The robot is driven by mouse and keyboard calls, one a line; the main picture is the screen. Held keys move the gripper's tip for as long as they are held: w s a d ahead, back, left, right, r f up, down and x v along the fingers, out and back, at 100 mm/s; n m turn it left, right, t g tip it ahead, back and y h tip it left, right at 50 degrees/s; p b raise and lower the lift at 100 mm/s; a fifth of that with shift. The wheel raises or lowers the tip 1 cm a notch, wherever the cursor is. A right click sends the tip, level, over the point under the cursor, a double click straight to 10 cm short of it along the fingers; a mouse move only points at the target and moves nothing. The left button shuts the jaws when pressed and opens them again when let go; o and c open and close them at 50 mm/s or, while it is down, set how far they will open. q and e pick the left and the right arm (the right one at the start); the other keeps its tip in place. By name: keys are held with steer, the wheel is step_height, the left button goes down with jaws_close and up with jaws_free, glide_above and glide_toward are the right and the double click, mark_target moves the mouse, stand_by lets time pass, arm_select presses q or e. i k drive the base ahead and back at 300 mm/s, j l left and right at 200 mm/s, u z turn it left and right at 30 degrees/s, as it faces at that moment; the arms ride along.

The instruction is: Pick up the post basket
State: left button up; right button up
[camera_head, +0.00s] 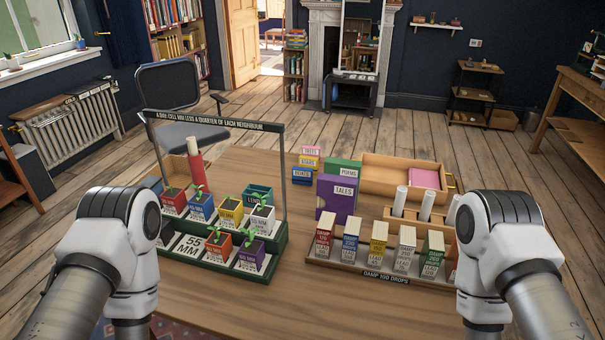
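Nothing in view can be told for certain as the post basket. A shallow wooden tray (381,167) with a metal handle on its right side lies at the back right of the table; it holds a pink block or book (425,179). Whether this is the basket, I cannot tell. My left and right arms show at the lower left and lower right, and their grippers are outside the picture.
The wooden table (330,303) has a clear front middle. A green plant stand (272,255) with small pots is at left, and a rack (335,257) of labelled packets at right. A purple book (337,198) stands between them. A chair (182,90) is behind.

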mark_target(176, 168)
steer(key=u, duration=0.9)
steer(key=i+j+u, duration=0.35)
steer(key=j, duration=0.2)
steer(key=i+j+u, duration=0.75)
steer(key=i+j, duration=0.15)
steer(key=i, duration=0.4)
steer(key=i+j, duration=0.15)
steer(key=i, duration=0.35)
steer(key=i+j, duration=0.2)
steer(key=i, duration=0.35)
steer(key=i+l+z, duration=0.1)
steer(key=i+z, duration=0.15)
steer(key=z, duration=0.2)
steer(key=i+z, duration=0.25)
steer(key=z, duration=0.15)
steer(key=i+z, duration=0.25)
steer(key=z, duration=0.2)
steer(key=i+j+z, duration=0.15)
steer(key=z, duration=0.25)
steer(key=i+j+z, duration=0.25)
steer(key=z, duration=0.2)
steer(key=i+j+z, duration=0.25)
steer(key=z, duration=0.15)
steer(key=i+j+z, duration=0.2)
steer(key=i+z, duration=0.3)
steer(key=i+j+z, duration=0.35)
steer(key=z, duration=0.15)
steer(key=i+j+z, duration=0.3)
steer(key=j+z, duration=0.15)
